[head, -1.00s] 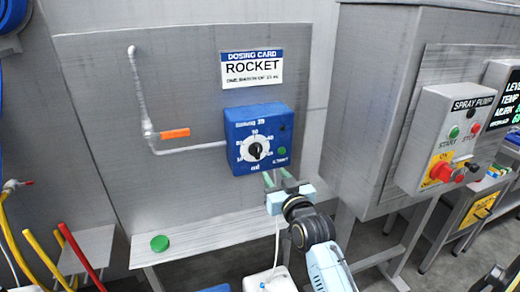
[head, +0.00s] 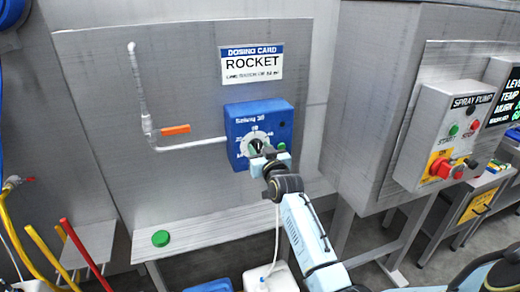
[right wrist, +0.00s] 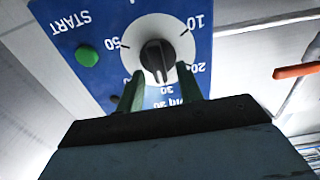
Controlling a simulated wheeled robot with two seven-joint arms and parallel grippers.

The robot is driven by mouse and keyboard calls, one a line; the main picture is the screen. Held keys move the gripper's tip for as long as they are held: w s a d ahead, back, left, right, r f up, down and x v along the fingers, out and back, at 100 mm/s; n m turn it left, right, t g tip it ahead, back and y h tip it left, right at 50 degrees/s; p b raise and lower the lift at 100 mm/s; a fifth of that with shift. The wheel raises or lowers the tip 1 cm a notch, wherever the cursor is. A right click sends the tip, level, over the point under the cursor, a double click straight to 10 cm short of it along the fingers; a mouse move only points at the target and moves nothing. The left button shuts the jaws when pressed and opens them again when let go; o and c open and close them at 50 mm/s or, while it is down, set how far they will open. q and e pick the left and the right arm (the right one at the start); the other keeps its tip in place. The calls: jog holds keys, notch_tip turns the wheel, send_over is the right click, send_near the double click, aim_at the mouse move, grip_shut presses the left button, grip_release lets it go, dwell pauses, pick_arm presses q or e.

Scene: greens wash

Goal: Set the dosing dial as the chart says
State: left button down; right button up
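The blue dosing box (head: 284,113) is on the grey wall panel. Its black dial knob (right wrist: 157,57) sits on a white face with numbers, upside down in the right wrist view; I cannot surely read its setting. The green start button (right wrist: 87,55) is beside it. The dosing card (head: 251,66) above the box reads ROCKET; its small lower line is hard to read. My right gripper (right wrist: 159,84) is open, its two green fingers at the knob's near side, one on each side of it; contact cannot be told.
A pipe with an orange-handled valve (head: 175,129) runs into the box from the left. A green round object (head: 160,238) lies on the ledge below. The spray pump box (head: 447,135) stands to the right. A white container (head: 275,280) is below.

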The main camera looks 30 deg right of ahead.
jog(key=shift+w, duration=0.1)
grip_shut()
dwell(0.4)
